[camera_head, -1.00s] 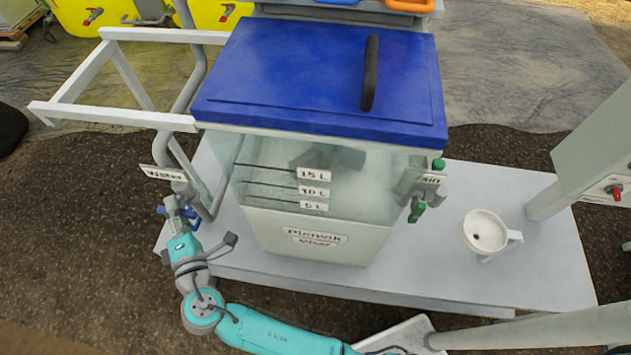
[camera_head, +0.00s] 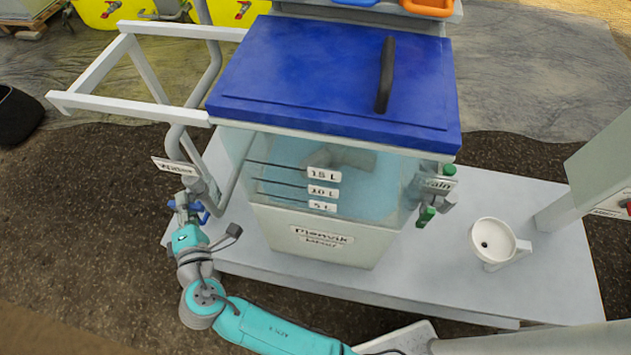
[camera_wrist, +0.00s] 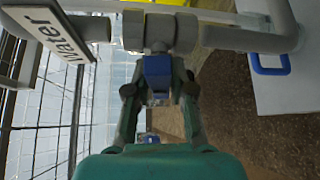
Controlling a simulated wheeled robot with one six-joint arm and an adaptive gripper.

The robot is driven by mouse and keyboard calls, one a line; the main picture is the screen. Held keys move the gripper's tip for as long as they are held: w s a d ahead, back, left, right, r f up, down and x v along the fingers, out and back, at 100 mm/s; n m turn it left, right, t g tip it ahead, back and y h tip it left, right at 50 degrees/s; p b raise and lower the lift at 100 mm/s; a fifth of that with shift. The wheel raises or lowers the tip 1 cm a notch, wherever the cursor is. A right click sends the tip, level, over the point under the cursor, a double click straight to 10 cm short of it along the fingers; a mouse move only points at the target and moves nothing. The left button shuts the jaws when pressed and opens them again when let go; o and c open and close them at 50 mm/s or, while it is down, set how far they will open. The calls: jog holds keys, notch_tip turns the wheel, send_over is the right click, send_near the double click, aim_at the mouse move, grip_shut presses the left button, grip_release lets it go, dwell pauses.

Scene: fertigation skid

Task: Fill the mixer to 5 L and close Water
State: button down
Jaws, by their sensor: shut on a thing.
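The mixer is a pale tank (camera_head: 310,235) with a blue lid (camera_head: 330,75) and a clear window (camera_head: 295,165) marked 15 L, 10 L and 5 L (camera_head: 322,206). The window looks bluish; I cannot make out the exact water level. The Water label (camera_head: 178,166) hangs on the pipe left of the tank and also shows in the wrist view (camera_wrist: 48,32). Below it is the blue Water valve handle (camera_wrist: 158,67). My gripper (camera_head: 185,213) is at this valve, and the wrist view shows its fingers (camera_wrist: 158,88) shut on the handle, partly hiding it.
A Drain valve with a green handle (camera_head: 427,216) is on the tank's right side. A white cup (camera_head: 493,243) stands on the grey bench (camera_head: 540,275) to the right. A white frame (camera_head: 85,80) reaches out at upper left. A grey post stands at far right.

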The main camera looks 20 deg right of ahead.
jog(key=n+g+h, duration=0.2)
jog(key=n+g, duration=0.1)
jog(key=n, duration=0.1)
jog(key=shift+a+n+g+h, duration=0.1)
jog(key=shift+n+g+h, duration=0.6)
jog(key=shift+n+g, duration=0.3)
jog(key=shift+n+g+h, duration=0.5)
jog(key=shift+n+h, duration=0.2)
jog(key=shift+n, duration=0.1)
dwell(3.7)
jog(key=shift+d+f+m+t+y, duration=0.1)
jog(key=shift+d+m+t+y, duration=0.1)
jog(key=shift+m+t+y, duration=0.7)
jog(key=m+t+y, duration=0.2)
jog(key=m, duration=0.1)
jog(key=shift+a+m+t, duration=0.1)
jog(key=shift+m+t, duration=0.2)
dwell(0.6)
